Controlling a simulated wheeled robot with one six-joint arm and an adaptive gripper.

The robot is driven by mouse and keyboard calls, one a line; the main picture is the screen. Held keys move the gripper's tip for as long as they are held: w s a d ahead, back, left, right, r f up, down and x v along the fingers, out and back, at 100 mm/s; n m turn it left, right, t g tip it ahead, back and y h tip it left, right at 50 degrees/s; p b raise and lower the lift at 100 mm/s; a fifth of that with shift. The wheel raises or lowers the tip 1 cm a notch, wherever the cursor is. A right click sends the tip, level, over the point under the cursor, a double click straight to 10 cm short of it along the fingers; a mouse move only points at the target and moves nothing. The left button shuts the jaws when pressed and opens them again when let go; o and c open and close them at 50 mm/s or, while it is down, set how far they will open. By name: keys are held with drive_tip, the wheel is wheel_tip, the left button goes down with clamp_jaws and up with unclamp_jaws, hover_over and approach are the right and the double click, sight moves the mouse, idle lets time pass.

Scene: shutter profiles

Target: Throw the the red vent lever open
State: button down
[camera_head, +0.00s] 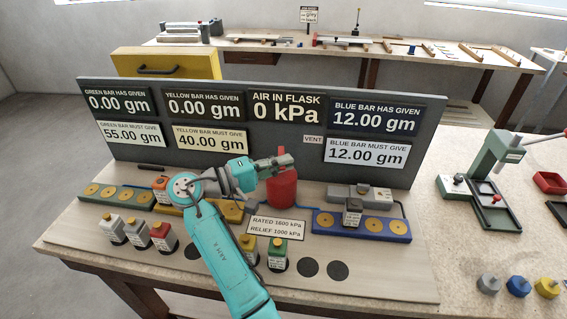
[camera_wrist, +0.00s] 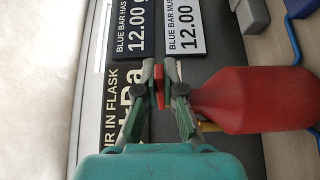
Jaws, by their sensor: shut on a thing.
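The red vent lever (camera_wrist: 160,84) is a small red piece between my fingertips in the wrist view. My gripper (camera_wrist: 160,78) is shut on it, with one finger on each side. In the head view my gripper (camera_head: 284,160) is at the top of the red flask (camera_head: 283,190), left of the VENT label (camera_head: 312,139). The flask also shows in the wrist view (camera_wrist: 250,101), right of the fingers. The lever's base is hidden by my fingers.
The grey display board (camera_head: 430,125) stands close behind my gripper and reads 0 kPa for the flask. The blue bar (camera_head: 335,225) lies to the right and the green bar (camera_head: 95,203) to the far left. Several coloured blocks and bottles stand in front.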

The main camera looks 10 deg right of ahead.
idle(0.4)
drive_tip(key=c, duration=1.3)
unclamp_jaws()
drive_tip(key=v, duration=1.2)
drive_tip(key=shift+w, duration=0.15)
